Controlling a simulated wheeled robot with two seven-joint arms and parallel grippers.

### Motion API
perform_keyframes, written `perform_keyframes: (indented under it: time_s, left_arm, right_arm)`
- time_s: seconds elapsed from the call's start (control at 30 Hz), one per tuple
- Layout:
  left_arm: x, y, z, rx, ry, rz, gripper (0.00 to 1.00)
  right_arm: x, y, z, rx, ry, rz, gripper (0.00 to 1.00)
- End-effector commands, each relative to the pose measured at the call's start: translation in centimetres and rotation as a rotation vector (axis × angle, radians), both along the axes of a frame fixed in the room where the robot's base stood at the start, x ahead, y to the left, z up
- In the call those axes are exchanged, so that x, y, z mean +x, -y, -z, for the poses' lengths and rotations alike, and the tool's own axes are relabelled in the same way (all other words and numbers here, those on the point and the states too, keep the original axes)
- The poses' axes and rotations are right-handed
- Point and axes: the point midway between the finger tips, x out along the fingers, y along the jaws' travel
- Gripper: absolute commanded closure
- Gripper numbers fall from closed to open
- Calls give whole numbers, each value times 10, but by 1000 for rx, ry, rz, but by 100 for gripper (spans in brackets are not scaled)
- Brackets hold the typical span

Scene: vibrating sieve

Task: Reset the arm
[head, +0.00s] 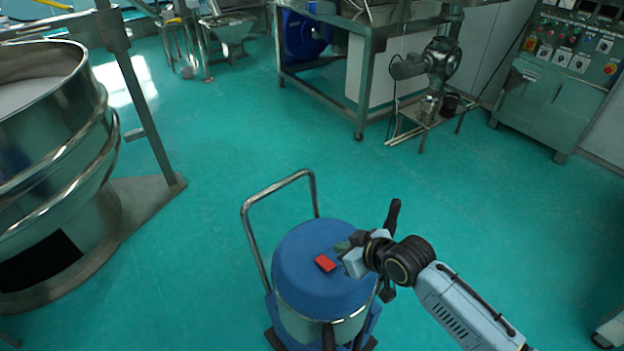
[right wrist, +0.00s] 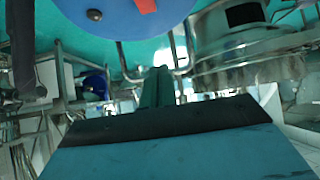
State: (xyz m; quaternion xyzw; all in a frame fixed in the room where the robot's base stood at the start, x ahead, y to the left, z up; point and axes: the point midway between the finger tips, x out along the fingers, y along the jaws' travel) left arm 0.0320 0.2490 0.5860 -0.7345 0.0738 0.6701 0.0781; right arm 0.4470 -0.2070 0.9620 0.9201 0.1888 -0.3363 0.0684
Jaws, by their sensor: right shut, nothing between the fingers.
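My right gripper (head: 347,246) is at the right side of a blue-topped drum (head: 312,270) in the head view. Its fingers are shut with nothing between them. In the right wrist view the shut fingers (right wrist: 158,88) point away from the camera, apart from the drum's blue top (right wrist: 115,15). A small red block (head: 325,263) lies on the blue top, just left of the fingers. Part of the red block (right wrist: 146,5) also shows at the upper edge of the right wrist view. My left gripper is in neither view.
The drum sits on a cart with a metal push handle (head: 283,184). A large round steel sieve (head: 50,140) stands at the left. A steel table (head: 365,70), a motor unit (head: 430,75) and a control cabinet (head: 555,85) stand at the back. Green floor (head: 215,180) is clear between them.

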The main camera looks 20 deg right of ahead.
Motion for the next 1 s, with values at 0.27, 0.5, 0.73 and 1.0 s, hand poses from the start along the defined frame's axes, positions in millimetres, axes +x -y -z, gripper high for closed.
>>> perform_keyframes:
  time_s: [0.27,0.5,0.73,1.0]
  left_arm:
    - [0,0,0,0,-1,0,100]
    - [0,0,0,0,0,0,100]
    - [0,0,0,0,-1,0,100]
    - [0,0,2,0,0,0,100]
  right_arm:
    - [-37,-12,5,-20,-76,1,100]
    - [-124,-14,3,-95,-273,65,100]
    - [-183,-2,-8,-147,-408,151,100]
    - [-233,14,-14,-193,-540,246,100]
